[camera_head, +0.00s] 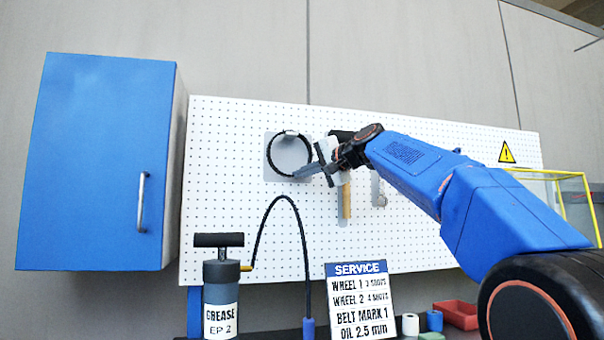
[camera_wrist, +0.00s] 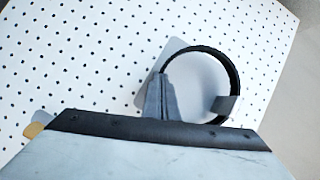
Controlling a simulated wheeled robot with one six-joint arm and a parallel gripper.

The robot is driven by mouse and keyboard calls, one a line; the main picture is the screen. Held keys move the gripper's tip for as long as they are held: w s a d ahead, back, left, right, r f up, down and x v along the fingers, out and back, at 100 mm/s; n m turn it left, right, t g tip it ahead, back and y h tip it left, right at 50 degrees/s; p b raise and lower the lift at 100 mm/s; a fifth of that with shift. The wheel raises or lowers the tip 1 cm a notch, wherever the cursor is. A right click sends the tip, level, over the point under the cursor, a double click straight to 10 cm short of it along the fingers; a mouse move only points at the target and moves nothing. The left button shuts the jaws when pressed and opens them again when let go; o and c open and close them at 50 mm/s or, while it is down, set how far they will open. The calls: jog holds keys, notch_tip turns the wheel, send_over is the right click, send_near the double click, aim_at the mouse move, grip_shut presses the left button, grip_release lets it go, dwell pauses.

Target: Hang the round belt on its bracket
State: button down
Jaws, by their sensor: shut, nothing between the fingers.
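The round belt (camera_head: 271,152) is a thin black ring. It hangs on the bracket (camera_head: 289,132), a small light piece at the top of a grey backing plate (camera_head: 284,171) on the white pegboard. In the wrist view the belt (camera_wrist: 236,70) shows as a ring in front of the grey plate, with the bracket (camera_wrist: 227,105) at its lower right edge. My gripper (camera_head: 300,172) is shut and empty, its fingertips near the lower right part of the belt in the head view. In the wrist view the shut fingers (camera_wrist: 161,90) are beside the ring's left edge; whether they touch is unclear.
A hammer (camera_head: 346,203) and a wrench-like tool (camera_head: 381,199) hang right of the plate, partly behind my gripper. Below stand a grease pump (camera_head: 221,290) with a tall black hose and a service sign (camera_head: 360,301). A blue cabinet (camera_head: 95,165) is at left.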

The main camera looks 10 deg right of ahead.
dwell(0.4)
jog(key=c, duration=2)
grip_release()
jog(key=v, duration=1.7)
jog(key=shift+s, duration=0.2)
jog(key=shift+d, duration=0.1)
